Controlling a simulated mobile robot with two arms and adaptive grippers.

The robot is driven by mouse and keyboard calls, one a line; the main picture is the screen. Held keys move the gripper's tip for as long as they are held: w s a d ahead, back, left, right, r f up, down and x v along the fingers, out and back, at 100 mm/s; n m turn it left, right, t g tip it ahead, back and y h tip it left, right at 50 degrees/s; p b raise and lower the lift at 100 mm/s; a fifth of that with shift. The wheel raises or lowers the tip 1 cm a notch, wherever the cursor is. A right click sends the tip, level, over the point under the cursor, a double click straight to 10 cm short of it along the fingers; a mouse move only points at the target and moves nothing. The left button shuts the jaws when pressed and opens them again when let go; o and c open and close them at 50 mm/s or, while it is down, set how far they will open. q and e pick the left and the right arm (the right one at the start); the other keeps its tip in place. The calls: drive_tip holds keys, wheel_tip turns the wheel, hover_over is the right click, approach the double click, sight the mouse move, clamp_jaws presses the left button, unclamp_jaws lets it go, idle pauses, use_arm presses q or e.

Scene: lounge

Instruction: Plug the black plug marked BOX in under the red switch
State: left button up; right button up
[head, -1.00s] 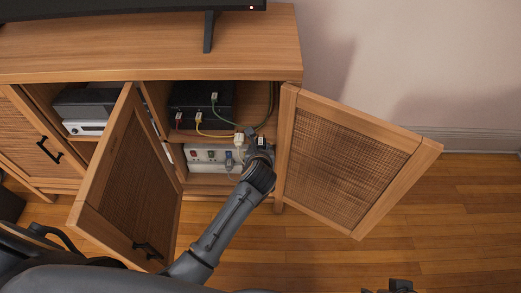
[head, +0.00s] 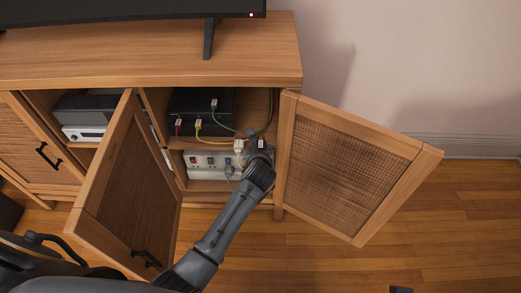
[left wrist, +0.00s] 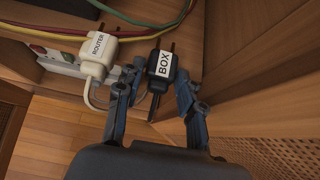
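The black plug marked BOX (left wrist: 161,66) is between the fingers of my left gripper (left wrist: 160,78) in the left wrist view. The fingers close on its sides, and its prongs point away from me. In the head view my left gripper (head: 258,150) reaches into the open right compartment; the plug's white label (head: 261,143) shows there. The white power strip (head: 205,172) lies on the lower shelf with a red switch (head: 193,161) and a green switch (head: 211,161). The red switch (left wrist: 37,48) also shows in the left wrist view. The sockets under it are hidden there.
The white plug marked ROUTER (left wrist: 97,50) is close left of my gripper. A grey plug (head: 228,169) is on the strip. Green, yellow and red cables hang from a black box (head: 203,103). Open doors (head: 128,190) (head: 345,170) flank the compartment.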

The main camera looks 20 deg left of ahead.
use_arm(q)
drive_tip(key=shift+o, duration=1.1)
drive_tip(key=v, duration=1.2)
